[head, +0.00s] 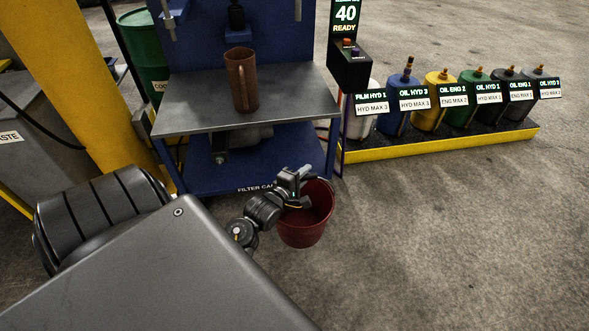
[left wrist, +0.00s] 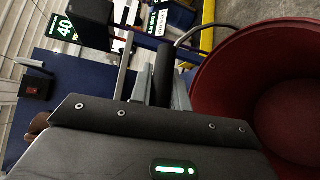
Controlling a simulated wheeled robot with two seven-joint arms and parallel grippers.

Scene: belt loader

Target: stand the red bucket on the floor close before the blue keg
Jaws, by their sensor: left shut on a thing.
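The red bucket (head: 303,228) hangs upright at my left gripper (head: 304,176), in front of the blue cart's right corner. The blue keg (head: 388,122) stands second from left in the row at the right, behind a label sign. My right gripper is not in view.
A blue cart with a grey top (head: 200,115) carries a brown jug (head: 241,80). The keg row stands on a low rack with a yellow front edge (head: 440,147). A display post (head: 347,60) stands at its left end. The concrete floor before the rack is clear.

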